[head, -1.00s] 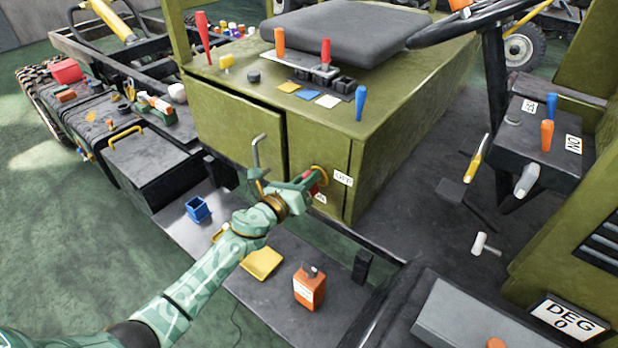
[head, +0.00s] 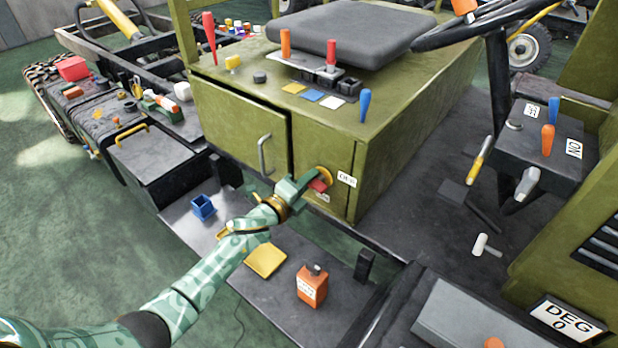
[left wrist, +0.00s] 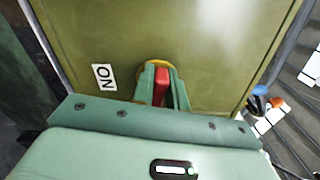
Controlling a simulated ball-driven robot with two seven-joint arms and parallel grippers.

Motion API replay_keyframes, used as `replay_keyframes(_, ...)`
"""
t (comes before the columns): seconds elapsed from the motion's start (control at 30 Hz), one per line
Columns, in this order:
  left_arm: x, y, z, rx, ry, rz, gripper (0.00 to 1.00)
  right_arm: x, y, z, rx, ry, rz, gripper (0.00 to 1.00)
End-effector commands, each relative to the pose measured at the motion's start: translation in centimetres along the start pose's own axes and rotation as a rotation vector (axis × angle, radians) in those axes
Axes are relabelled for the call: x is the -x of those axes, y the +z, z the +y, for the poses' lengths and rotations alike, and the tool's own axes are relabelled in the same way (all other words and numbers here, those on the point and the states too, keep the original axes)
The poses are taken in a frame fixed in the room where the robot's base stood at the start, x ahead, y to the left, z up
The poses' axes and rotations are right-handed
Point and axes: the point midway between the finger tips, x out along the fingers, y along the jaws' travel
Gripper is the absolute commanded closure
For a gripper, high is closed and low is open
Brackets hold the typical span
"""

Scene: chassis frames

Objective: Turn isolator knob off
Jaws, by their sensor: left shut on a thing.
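The red isolator knob (head: 318,185) sits on a yellow round plate (head: 325,174) on the front of the green seat box. In the left wrist view the red bar (left wrist: 161,87) runs up and down between the two green fingers. My left gripper (head: 309,184) is shut on it; the fingers hide part of the knob. A white OFF label (head: 346,179) is right of the knob, and an ON label (head: 322,197) is just below it. In the wrist view the ON label (left wrist: 104,77) is left of the bar. My right gripper is out of view.
A grey door handle (head: 265,153) stands out left of the knob. Below is a dark footplate with a blue open box (head: 203,207), a yellow block (head: 265,260) and an orange container (head: 312,287). The floor left of my arm is clear.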

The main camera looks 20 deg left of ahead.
Motion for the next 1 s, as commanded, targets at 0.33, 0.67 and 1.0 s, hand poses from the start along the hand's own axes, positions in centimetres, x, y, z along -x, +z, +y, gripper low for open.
replay_keyframes(0.33, 0.03, 0.01, 0.41, 0.186, 0.002, -0.001, 1.00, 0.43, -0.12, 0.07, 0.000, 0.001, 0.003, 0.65)
replay_keyframes(0.67, 0.04, -0.03, 0.57, 0.239, 0.003, -0.001, 1.00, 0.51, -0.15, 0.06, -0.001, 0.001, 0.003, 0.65)
replay_keyframes(1.0, 0.06, -0.06, 0.62, 0.241, 0.003, -0.001, 1.00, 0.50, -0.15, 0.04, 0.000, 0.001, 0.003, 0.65)
